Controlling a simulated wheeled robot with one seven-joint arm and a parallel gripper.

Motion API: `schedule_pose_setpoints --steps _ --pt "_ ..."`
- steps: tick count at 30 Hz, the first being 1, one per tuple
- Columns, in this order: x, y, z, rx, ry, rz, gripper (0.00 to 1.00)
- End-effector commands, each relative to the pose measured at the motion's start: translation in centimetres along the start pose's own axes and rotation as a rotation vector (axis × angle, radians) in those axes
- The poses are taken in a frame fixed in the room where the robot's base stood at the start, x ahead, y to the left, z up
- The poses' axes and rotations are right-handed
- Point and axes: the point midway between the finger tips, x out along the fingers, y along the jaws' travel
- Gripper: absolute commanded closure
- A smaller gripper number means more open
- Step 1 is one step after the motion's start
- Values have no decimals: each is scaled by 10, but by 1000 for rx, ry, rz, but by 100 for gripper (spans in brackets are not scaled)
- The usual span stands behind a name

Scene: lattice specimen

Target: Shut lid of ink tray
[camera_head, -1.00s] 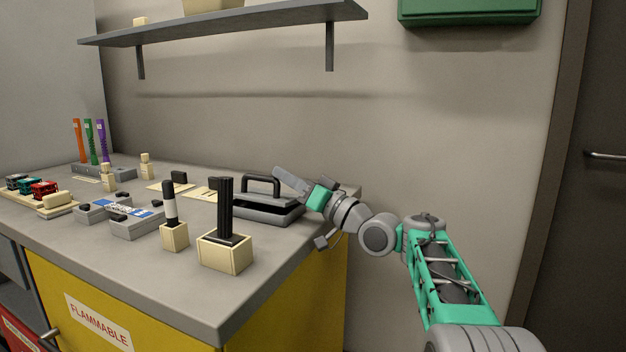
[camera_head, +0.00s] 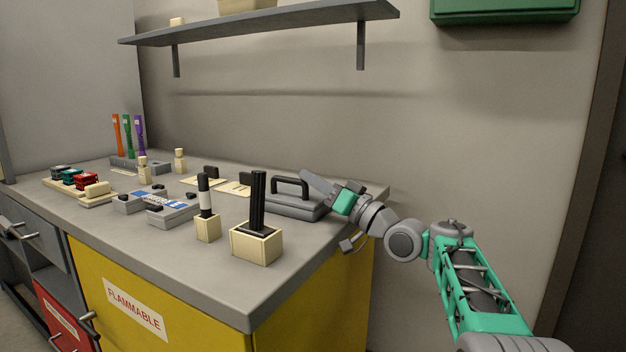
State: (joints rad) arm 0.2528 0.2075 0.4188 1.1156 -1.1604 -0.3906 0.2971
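The ink tray (camera_head: 296,207) is a low grey box with a black arched handle (camera_head: 290,183) on its lid. It sits near the right back corner of the cabinet top. The lid lies flat or almost flat on the tray; a small remaining gap cannot be told at this size. My gripper (camera_head: 316,186) is at the tray's right end, its grey fingers pointing up and left beside the handle. It holds nothing visible. The fingers overlap in this view, so their spread cannot be made out, and contact with the lid is unclear.
A wooden block with black sticks (camera_head: 256,245) and a smaller block with a black-and-white marker (camera_head: 207,228) stand in front of the tray. Grey boxes (camera_head: 172,212) lie to the left. A shelf (camera_head: 270,28) hangs above. The front right corner of the top is clear.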

Motion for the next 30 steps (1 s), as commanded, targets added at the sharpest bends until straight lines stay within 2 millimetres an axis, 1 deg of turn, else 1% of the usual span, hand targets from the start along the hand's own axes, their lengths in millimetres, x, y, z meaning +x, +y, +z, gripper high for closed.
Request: schedule_pose_setpoints --steps 2,7,8,9,12,16,18,20,21,23,25,27,29,30 --pt "4 -4 -10 1 -2 -1 100" --pt "16 -18 -48 0 1 -3 100" --pt "0 -10 -39 3 0 4 100" --pt "-13 -8 -38 2 2 5 100" --pt "-42 -7 -38 1 2 3 100" --pt "-70 -4 -38 0 2 2 100" --pt "-80 -4 -38 0 2 1 100" --pt "-84 -4 -38 -1 0 -1 100" --pt "-84 -6 -39 -4 -7 3 100" --pt "-77 -12 -42 -15 -36 26 100" --pt "-62 -23 -45 -39 -108 84 100" --pt "-47 -37 -43 -69 -221 178 100" --pt "-44 -48 -38 -90 -340 280 100" --pt "-47 -55 -34 -101 -420 350 100"
